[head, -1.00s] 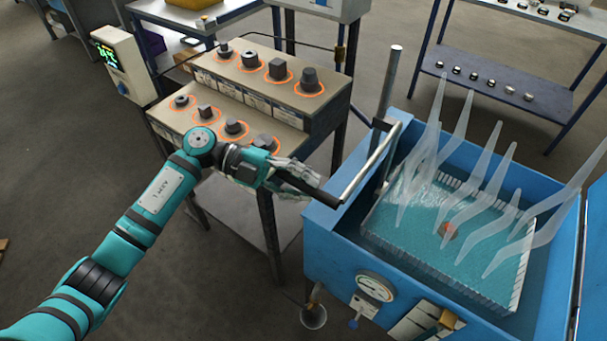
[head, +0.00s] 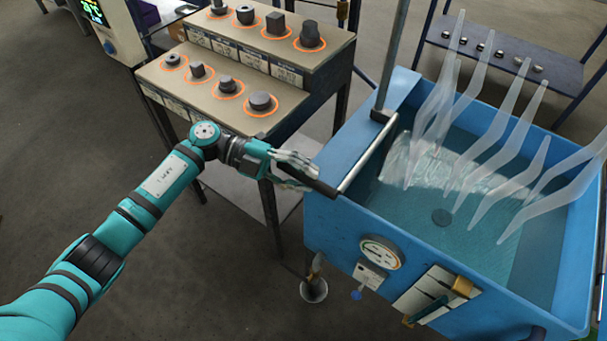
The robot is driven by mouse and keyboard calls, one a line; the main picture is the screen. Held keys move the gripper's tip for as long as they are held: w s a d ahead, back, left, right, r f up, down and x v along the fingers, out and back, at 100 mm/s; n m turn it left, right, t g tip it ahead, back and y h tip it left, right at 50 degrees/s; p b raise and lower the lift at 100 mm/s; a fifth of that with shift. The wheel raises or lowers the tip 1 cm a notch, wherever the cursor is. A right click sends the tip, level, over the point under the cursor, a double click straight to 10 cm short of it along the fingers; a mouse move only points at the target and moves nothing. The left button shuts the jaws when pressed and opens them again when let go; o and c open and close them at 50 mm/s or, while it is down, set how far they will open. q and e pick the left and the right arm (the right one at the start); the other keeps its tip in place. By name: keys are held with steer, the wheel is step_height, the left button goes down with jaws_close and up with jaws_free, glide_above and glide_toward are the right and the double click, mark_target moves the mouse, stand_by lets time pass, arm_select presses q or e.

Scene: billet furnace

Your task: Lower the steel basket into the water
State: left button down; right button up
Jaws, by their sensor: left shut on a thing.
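My left gripper (head: 300,178) is shut on the black grip (head: 322,187) of the metal lever (head: 368,153) at the left side of the blue quench tank (head: 338,226). The lever slants up to a bracket by an upright steel post (head: 393,60). The tank holds blue-green water (head: 490,262) with a pale, foamy band (head: 455,168) across it. The steel basket's rim does not stand out; only a faint mesh pattern shows through the water. My right gripper is not in view.
Pale translucent steam wisps (head: 505,135) rise over the tank. A stepped bench (head: 215,105) with several grey metal pieces in orange rings stands to the left. A gauge (head: 381,252) is on the tank front. A shelf (head: 495,45) stands behind.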

arm_select(q)
steer(key=shift+s+f, duration=0.15)
steer(key=shift+f, duration=0.3)
steer(key=c, duration=1.3)
jaws_free()
steer(key=shift+a, duration=0.1)
steer(key=shift+c, duration=0.2)
steer(key=shift+o, duration=0.9)
steer(key=shift+r, duration=0.1)
steer(key=shift+r, duration=0.1)
steer(key=v, duration=1.2)
